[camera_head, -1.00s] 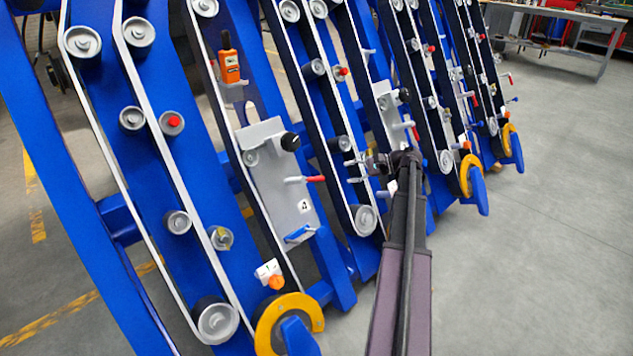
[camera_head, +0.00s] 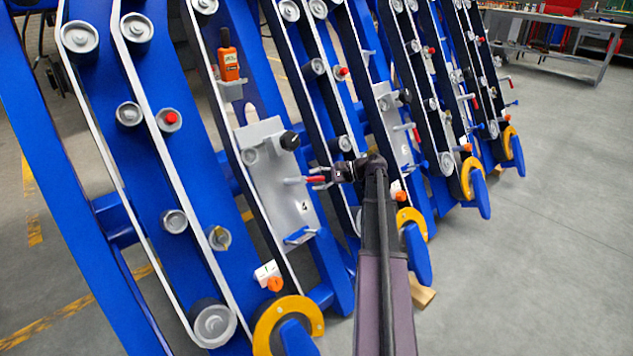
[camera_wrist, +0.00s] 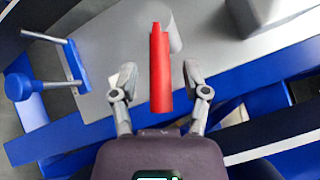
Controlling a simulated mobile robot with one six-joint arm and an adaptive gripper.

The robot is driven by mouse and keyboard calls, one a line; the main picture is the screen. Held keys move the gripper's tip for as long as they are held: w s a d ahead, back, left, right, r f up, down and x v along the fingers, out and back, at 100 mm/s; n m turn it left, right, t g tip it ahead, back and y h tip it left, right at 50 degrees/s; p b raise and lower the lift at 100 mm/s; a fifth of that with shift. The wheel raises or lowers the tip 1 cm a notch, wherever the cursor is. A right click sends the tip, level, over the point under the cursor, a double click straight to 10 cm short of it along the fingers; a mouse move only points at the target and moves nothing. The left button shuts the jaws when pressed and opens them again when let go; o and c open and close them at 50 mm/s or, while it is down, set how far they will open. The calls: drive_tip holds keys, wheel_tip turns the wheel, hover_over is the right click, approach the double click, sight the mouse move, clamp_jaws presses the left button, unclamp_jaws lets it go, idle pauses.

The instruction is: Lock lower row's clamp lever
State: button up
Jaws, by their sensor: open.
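A clamp lever with a red handle (camera_head: 315,179) sticks out from the grey plate of the nearer row, below a black knob. In the wrist view the red handle (camera_wrist: 160,68) points up the picture, from near the palm toward a grey cylindrical post. My gripper (camera_head: 322,174) is at the handle's end. In the wrist view its two fingers stand open on either side of the handle, with gaps visible on both sides. I cannot tell whether the palm touches the handle.
The grey plate (camera_head: 268,160) also carries a black knob (camera_head: 289,140) and a blue T-shaped handle (camera_head: 300,235), which shows at left in the wrist view. Blue frames with belts and rollers stand around. Open floor (camera_head: 540,260) lies to the right.

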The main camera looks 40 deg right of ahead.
drive_tip(key=shift+c, duration=0.2)
clamp_jaws()
